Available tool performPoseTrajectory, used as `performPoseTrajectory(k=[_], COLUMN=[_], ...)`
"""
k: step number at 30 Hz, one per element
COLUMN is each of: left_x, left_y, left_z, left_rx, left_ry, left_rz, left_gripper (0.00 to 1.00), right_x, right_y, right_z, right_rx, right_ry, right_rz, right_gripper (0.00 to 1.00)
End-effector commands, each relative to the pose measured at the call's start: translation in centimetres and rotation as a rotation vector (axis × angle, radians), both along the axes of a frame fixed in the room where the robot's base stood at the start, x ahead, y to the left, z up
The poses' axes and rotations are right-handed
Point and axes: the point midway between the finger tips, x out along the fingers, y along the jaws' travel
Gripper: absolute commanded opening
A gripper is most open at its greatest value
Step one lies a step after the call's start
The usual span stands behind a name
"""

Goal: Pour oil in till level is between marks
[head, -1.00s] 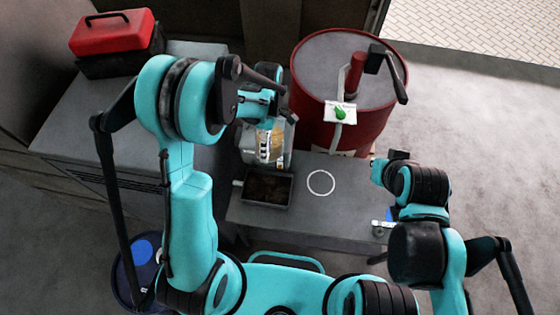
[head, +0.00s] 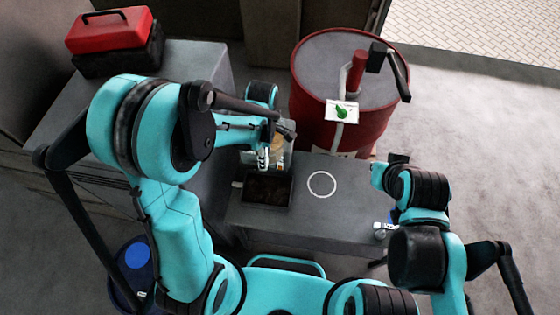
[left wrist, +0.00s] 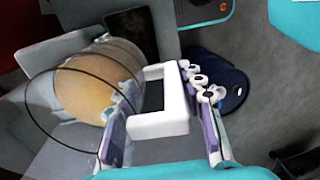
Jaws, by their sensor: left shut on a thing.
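A clear jug (left wrist: 85,88) holds amber oil; it also shows in the head view (head: 279,157), just behind a dark open tray (head: 268,188) on the bench. It looks tilted in the left wrist view, but the angle is hard to judge. My left gripper (head: 264,158) is shut on the jug's white handle (left wrist: 160,125). My arm hides much of the jug in the head view. I cannot see any oil stream or level marks. My right gripper (head: 383,228) hangs by the bench's right end, far from the jug; its fingers are too small to read.
A red drum (head: 335,95) with a hand pump stands behind the bench (head: 300,225). A white ring (head: 321,185) marks clear bench top right of the tray. A red toolbox (head: 112,30) sits on the left cabinet. A blue bucket (head: 137,265) stands at lower left.

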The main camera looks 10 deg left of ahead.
Motion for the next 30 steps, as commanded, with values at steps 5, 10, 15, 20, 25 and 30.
performPoseTrajectory(k=[5, 10, 15, 20, 25, 30], left_x=[-0.3, -0.2, 0.2, 0.7, 0.9, 0.5], left_y=[0.0, 0.0, 0.0, 0.0, 0.0, 0.0], left_z=[0.2, -0.2, -1.3, -2.3, -2.3, -2.1], left_rx=[0.000, 0.000, 0.001, 0.001, 0.001, 0.001], left_ry=[0.000, -0.015, -0.082, -0.152, -0.175, -0.174], left_rz=[0.000, 0.000, 0.000, 0.000, 0.000, 0.000], left_gripper=[0.00, 0.00, 0.00, 0.00, 0.00, 0.00], right_x=[0.0, 0.0, 0.0, 0.0, 0.0, 0.0], right_y=[0.0, 0.0, 0.0, 0.0, 0.0, 0.0], right_z=[0.1, -0.4, -1.7, -2.8, -2.8, -2.7], right_rx=[0.000, 0.000, 0.000, 0.000, 0.000, 0.000], right_ry=[0.000, 0.000, 0.000, 0.000, 0.000, 0.000], right_rz=[0.000, 0.000, 0.000, 0.000, 0.000, 0.000], right_gripper=[0.00, 0.00, 0.00, 0.00, 0.00, 0.00])
